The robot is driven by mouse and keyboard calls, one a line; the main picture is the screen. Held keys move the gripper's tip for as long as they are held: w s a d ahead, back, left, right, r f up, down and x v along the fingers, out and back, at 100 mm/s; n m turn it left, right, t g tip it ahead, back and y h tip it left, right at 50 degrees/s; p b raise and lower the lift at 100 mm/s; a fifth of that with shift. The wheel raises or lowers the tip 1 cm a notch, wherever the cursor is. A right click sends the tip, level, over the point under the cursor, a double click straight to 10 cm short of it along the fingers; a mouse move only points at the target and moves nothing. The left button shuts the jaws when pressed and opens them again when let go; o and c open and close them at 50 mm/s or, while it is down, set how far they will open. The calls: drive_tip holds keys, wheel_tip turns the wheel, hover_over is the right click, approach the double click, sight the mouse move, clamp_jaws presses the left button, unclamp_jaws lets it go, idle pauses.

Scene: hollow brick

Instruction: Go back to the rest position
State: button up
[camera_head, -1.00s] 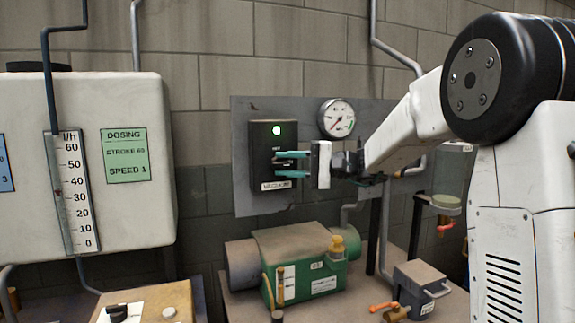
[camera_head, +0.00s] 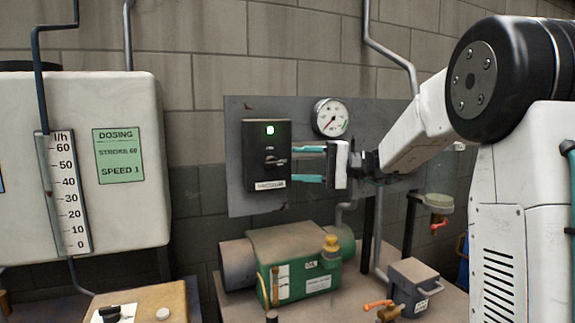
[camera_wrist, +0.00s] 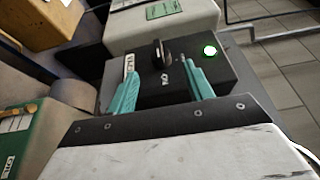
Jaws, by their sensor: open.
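My gripper (camera_head: 309,164) is open and empty, with its teal fingers pointing left at a black switch box (camera_head: 265,140) on the grey back panel.
A pressure gauge (camera_head: 330,117) is on the panel just above my gripper. A green pump (camera_head: 300,266) stands below on the bench. A white tank (camera_head: 80,190) with a scale and a green dosing label is at left. Grey pipes (camera_head: 390,55) run down the wall.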

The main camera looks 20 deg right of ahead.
drive_tip(key=shift+v, duration=1.25)
drive_tip(key=s+a+f+m+g+h, duration=0.1)
drive_tip(key=s+a+f+g+h, duration=0.25)
drive_tip(key=s+f, duration=0.35)
drive_tip(key=s+a+f+g+h, duration=0.2)
drive_tip(key=s+f+g+h, duration=0.15)
drive_tip(key=s+f, duration=0.35)
drive_tip(key=s+f+n+h, duration=0.1)
drive_tip(key=s+h, duration=0.4)
drive_tip(key=s, duration=0.5)
drive_tip(key=s+f+n+t+h, duration=0.1)
drive_tip(key=s+n+h, duration=0.3)
drive_tip(key=s, duration=0.7)
drive_tip(key=shift+s+a+f+n+h, duration=0.3)
drive_tip(key=shift+a+f+h, duration=0.1)
drive_tip(key=shift+f, duration=0.3)
